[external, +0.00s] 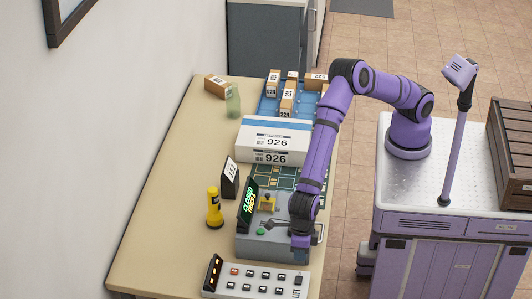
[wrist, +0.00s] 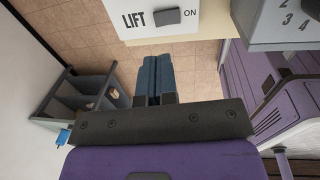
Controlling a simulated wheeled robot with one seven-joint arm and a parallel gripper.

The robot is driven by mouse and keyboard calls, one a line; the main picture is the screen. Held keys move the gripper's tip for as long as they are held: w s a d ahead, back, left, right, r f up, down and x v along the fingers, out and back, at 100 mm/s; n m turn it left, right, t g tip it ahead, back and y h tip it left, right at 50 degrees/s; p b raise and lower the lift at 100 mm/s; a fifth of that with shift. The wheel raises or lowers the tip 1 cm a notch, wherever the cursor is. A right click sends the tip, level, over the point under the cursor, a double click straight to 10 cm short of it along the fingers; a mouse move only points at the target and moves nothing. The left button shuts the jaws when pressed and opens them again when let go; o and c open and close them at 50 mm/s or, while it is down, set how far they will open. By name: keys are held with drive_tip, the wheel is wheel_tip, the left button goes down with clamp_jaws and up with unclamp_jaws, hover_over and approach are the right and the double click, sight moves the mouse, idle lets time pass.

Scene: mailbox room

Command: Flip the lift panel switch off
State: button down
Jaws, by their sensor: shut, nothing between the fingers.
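The white lift panel (external: 228,287) lies at the table's near end, with rows of small dark switches and one reddish one. The wrist view shows part of a white panel (wrist: 184,31) marked LIFT, with a grey switch (wrist: 167,17) and ON beside it. Which way the switch is tipped I cannot tell. My gripper (wrist: 153,62) is shut and empty, its two blue-grey fingers together and apart from the switch in the picture. In the external view my wrist is over the grey device behind the panel, and the fingertips are hard to make out.
The grey device (external: 280,246) with a green button stands just behind the panel. A yellow flashlight (external: 213,208), black card stand (external: 230,179) and lit CLOSED sign (external: 249,204) stand to the left. A white 926 parcel (external: 270,139) lies farther back. The left tabletop (external: 172,175) is mostly bare.

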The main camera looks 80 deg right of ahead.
sight(299, 279)
drive_tip(key=f, duration=0.6)
drive_tip(key=a+f, duration=0.1)
drive_tip(key=f, duration=0.2)
drive_tip(key=shift+f, duration=0.15)
drive_tip(key=shift+a+f, duration=0.1)
drive_tip(key=shift+f, duration=0.1)
drive_tip(key=shift+d+f, duration=0.1)
drive_tip(key=shift+d, duration=0.75)
drive_tip(key=shift+r, duration=0.25)
wheel_tip(299, 279, up, 14)
drive_tip(key=d, duration=0.1)
drive_tip(key=shift+d, duration=0.3)
